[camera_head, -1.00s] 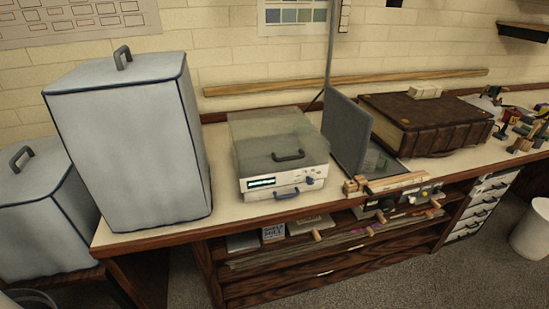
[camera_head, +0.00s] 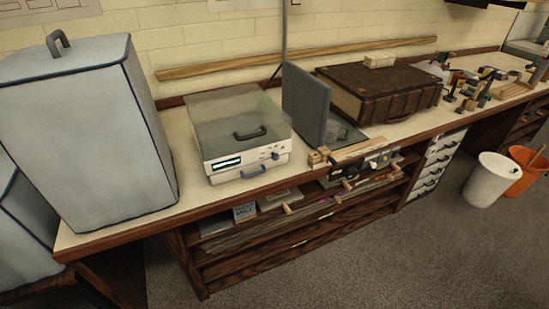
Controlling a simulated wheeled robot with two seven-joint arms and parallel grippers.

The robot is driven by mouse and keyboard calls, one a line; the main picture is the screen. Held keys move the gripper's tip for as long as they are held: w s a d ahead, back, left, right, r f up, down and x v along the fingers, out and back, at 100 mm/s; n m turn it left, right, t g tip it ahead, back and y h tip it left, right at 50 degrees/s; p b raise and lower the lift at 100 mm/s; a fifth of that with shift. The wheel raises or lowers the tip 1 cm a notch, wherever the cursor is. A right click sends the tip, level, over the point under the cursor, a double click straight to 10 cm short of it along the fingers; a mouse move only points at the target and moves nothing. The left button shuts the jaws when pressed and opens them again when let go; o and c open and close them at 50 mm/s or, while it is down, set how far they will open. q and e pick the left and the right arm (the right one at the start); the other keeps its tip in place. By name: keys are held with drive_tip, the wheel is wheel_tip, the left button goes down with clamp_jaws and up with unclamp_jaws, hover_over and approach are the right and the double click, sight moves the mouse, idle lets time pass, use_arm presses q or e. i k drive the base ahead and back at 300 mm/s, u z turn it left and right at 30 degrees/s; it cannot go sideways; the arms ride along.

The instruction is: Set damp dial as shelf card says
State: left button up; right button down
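A white box-shaped device (camera_head: 236,162) with a see-through lid stands on the bench. Its front has a small lit display (camera_head: 227,164) and a small blue knob (camera_head: 275,155); I cannot tell whether this knob is the damp dial. A small printed card (camera_head: 245,211) stands on the shelf under the bench, too small to read. A dark panel with knobs (camera_head: 366,164) sits at the bench's front edge, to the right of the device. Neither of my grippers is in view.
A tall grey-blue covered box (camera_head: 85,135) stands at the bench's left end. A grey upright board (camera_head: 306,105) and a large brown book (camera_head: 380,92) stand right of the device. White (camera_head: 485,181) and orange (camera_head: 527,170) bins stand on the floor. The floor before the shelves is clear.

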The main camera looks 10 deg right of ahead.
sight(276, 157)
drive_tip(key=u, duration=0.35)
drive_tip(key=i, duration=1.05)
drive_tip(key=z, duration=0.55)
